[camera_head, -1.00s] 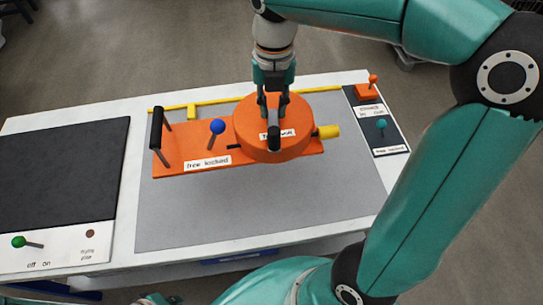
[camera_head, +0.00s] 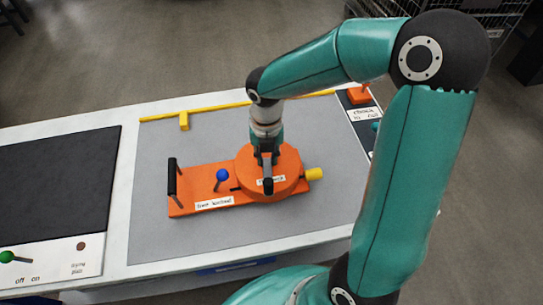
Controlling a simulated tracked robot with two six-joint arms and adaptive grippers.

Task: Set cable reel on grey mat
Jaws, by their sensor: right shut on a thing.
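The orange cable reel (camera_head: 213,177) has a round drum at its right end, a black handle at its left end, a blue-knobbed lever and a yellow plug on the right. It shows over the middle of the grey mat (camera_head: 170,247). I cannot tell whether its underside touches the mat. My right gripper (camera_head: 267,178) reaches down from above onto the drum and is shut on the black grip at its top. The gripper partly covers the drum and its label. My left gripper is not in view.
A yellow strip (camera_head: 225,108) runs along the mat's back edge. A black plate (camera_head: 60,185) with a green-knobbed switch (camera_head: 8,256) lies to the left. A dark panel with an orange block (camera_head: 358,95) is at the right, partly behind my arm. Bare mat lies around the reel.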

